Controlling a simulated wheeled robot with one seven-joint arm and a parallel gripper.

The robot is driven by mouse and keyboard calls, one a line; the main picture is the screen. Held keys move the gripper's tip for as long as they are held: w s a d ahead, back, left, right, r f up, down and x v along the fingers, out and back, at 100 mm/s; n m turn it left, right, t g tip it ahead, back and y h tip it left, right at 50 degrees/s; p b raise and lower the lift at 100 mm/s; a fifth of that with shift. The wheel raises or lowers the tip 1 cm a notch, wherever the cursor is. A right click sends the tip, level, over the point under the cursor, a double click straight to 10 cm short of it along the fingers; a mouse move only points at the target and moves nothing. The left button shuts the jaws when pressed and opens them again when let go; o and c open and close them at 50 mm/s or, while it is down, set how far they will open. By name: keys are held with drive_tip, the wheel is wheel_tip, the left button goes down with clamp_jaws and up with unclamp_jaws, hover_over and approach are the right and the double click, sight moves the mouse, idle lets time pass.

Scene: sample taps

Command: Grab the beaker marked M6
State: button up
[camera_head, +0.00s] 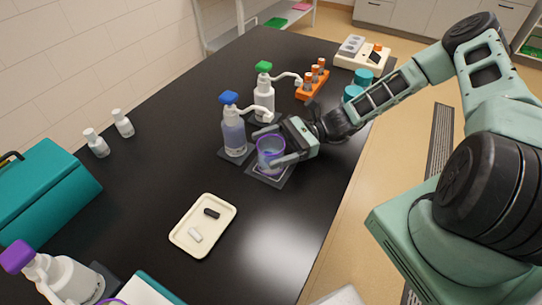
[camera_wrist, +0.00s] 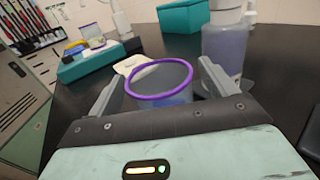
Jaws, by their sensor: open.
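A clear beaker with a purple rim (camera_head: 270,152) stands on a dark square pad (camera_head: 268,178) in front of the blue-capped bottle (camera_head: 233,130). No M6 mark can be read on it. My gripper (camera_head: 280,150) is open, with its fingers on either side of this beaker. In the wrist view the beaker (camera_wrist: 160,82) sits between the two fingers of my gripper (camera_wrist: 160,95); whether they touch it cannot be told. Another purple rim (camera_head: 113,301) shows cut off at the bottom edge of the head view, near the purple-capped bottle (camera_head: 50,275).
A green-capped bottle (camera_head: 264,100) stands behind the blue-capped one. An orange rack (camera_head: 313,85), teal cups (camera_head: 363,78) and a teal box (camera_head: 45,190) are also on the black table.

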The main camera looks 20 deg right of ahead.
drive_tip(key=shift+a, duration=0.15)
drive_tip(key=shift+c, duration=0.3)
drive_tip(key=c, duration=1.1)
drive_tip(key=shift+c, duration=0.2)
drive_tip(key=shift+r, duration=0.1)
